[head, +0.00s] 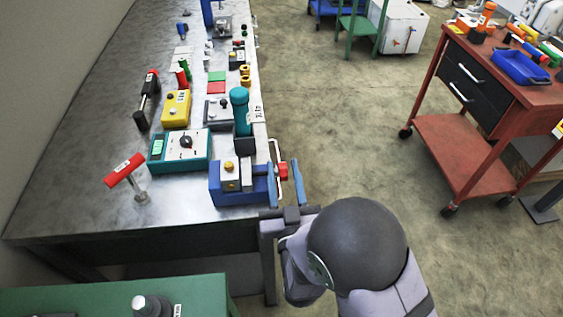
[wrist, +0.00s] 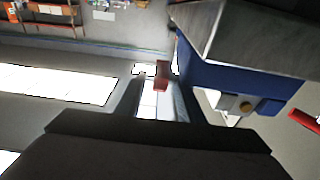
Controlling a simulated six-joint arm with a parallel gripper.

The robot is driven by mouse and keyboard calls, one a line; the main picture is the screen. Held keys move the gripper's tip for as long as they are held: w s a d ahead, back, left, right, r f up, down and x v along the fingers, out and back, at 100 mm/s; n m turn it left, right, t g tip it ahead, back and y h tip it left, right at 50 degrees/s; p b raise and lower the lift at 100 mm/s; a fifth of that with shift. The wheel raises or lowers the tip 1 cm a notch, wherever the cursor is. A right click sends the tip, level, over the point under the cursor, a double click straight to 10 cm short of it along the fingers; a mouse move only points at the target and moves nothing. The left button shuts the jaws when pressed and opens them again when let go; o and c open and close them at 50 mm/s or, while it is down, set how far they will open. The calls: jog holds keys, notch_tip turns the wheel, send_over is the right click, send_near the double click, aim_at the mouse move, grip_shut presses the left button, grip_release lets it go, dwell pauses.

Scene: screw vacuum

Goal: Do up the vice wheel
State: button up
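The vice (head: 228,190) is a blue block with a pale metal jaw, at the right edge of the bench. Its wheel (head: 283,171) shows a red hub and a thin pale rim, seen nearly edge-on beyond the bench edge. My gripper (head: 285,180) reaches up from below, its two bluish fingers apart on either side of the red hub. In the wrist view the fingers (wrist: 159,82) are open, with the red part (wrist: 161,74) between their tips. I cannot tell whether either finger touches it. The vice's blue body (wrist: 225,82) fills the right side there.
The bench (head: 75,185) holds a teal meter (head: 165,160), a yellow box (head: 176,110), a teal-handled tool (head: 240,108) behind the vice, and a red-handled tool (head: 124,170). A red cart (head: 455,150) stands at right. A green surface (head: 80,300) is at lower left. The floor between is clear.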

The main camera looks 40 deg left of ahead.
jog(key=shift+v, duration=1.2)
jog(key=shift+w, duration=0.1)
